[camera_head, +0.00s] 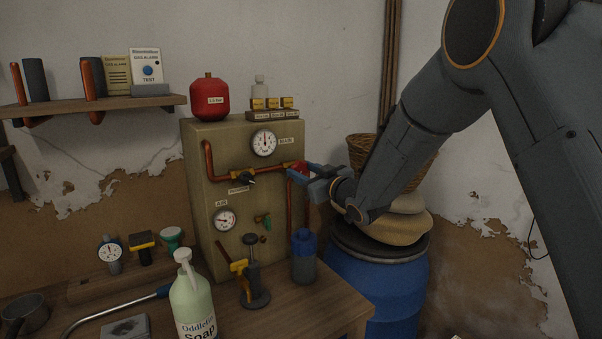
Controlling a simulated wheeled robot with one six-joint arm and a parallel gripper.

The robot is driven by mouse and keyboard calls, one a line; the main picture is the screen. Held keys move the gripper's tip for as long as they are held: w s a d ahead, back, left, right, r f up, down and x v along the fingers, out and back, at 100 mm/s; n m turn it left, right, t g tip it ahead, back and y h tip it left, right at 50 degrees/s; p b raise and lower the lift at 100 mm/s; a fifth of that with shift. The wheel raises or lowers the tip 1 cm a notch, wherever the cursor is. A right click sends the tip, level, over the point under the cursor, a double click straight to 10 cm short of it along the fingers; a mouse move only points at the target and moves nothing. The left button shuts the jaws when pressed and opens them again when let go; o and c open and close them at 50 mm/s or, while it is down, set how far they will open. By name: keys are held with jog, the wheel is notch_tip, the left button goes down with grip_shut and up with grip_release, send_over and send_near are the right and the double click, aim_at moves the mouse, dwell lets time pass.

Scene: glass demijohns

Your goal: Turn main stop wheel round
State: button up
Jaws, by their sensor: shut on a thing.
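The main stop wheel, a small red wheel (299,166), sits on the copper pipe at the upper right of the beige panel (196,140). My gripper (304,172) reaches in from the right with its blue-grey fingers shut on the wheel. The fingers hide much of the wheel, so its turned angle cannot be told. A black-handled valve (246,179) sits to its left on the same pipe. A round gauge (264,142) is above, and a second gauge (224,219) is lower left.
A red canister (209,98) and yellow-topped blocks (272,103) stand on the panel's top. A soap bottle (192,300), a clamp stand (253,280) and a blue-topped container (303,257) stand on the bench. A blue barrel (385,285) is below my arm.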

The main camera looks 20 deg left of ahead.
jog(key=m+b, duration=0.1)
jog(key=m, duration=0.2)
jog(key=shift+f, duration=0.15)
jog(key=m, duration=0.3)
jog(key=shift+d+m, duration=0.15)
jog(key=shift+m, duration=0.25)
jog(key=m, duration=0.5)
jog(key=shift+m, duration=0.3)
